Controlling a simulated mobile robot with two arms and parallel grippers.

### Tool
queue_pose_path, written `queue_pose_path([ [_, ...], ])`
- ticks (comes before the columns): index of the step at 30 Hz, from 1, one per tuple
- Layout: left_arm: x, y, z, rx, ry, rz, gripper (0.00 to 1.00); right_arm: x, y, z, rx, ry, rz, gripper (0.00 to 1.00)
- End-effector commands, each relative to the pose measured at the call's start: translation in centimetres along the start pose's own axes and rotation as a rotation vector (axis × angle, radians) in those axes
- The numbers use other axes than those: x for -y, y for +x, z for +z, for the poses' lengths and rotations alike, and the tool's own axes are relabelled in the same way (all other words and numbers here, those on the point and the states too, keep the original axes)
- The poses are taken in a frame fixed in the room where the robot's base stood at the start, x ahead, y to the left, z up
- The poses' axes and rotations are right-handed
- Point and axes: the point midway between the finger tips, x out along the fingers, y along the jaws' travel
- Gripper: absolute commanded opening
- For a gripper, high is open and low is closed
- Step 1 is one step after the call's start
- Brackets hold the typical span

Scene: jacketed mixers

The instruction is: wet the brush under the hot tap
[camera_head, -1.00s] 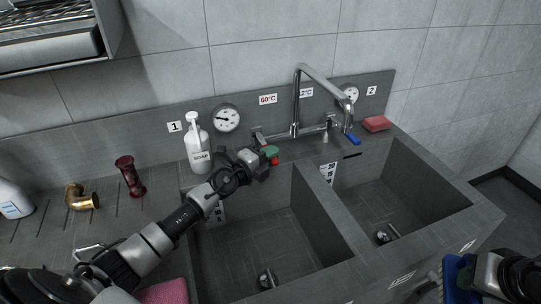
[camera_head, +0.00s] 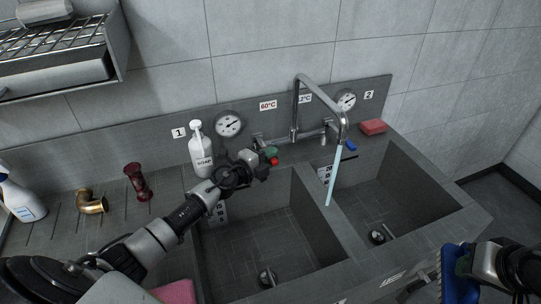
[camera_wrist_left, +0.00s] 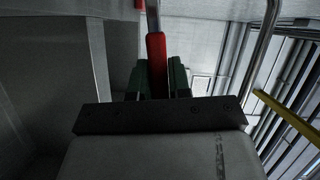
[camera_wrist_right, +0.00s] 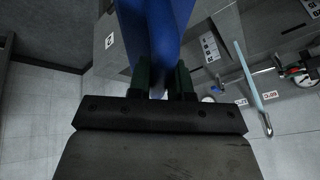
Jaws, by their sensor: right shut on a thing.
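My left gripper (camera_head: 270,157) is at the red tap lever (camera_head: 274,162), below the 60°C label (camera_head: 268,105). In the left wrist view the red lever (camera_wrist_left: 157,62) lies between the green fingers; whether they press on it is unclear. Water (camera_head: 335,175) runs from the tall swivel spout (camera_head: 345,135) and falls near the divider between the basins; the stream also shows in the right wrist view (camera_wrist_right: 247,72). My right gripper (camera_wrist_right: 165,80) is shut on the blue brush (camera_wrist_right: 160,25), held at the lower right of the head view (camera_head: 454,274), away from the water.
The blue tap lever (camera_head: 350,145) is right of the spout. A soap bottle (camera_head: 201,155), brass elbow (camera_head: 91,202) and dark red part (camera_head: 137,183) stand on the left ledge. A red sponge (camera_head: 373,127) lies at the back right. Both basins look clear apart from drain fittings.

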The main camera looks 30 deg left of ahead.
Motion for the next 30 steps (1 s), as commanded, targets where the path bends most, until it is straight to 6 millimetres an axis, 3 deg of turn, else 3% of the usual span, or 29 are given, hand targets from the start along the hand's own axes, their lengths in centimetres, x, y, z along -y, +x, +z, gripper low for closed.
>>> queue_pose_path([
  [1, -0.1, 0.0, 0.0, 0.000, -0.001, 0.001, 0.26, 0.0, 0.0, 0.0, -0.001, 0.000, 0.000, 0.01],
  [5, 0.0, 0.0, 0.0, 0.000, 0.000, 0.001, 0.43, 0.0, 0.0, 0.0, -0.001, 0.000, 0.000, 0.01],
  [16, -0.1, -0.8, 0.1, 0.001, 0.002, 0.001, 0.43, 0.0, -0.1, 0.0, -0.001, 0.000, 0.000, 0.01],
  [30, -0.3, -9.5, 0.0, 0.000, 0.001, 0.004, 0.43, -0.2, 0.8, 0.3, -0.001, 0.000, 0.000, 0.01],
])
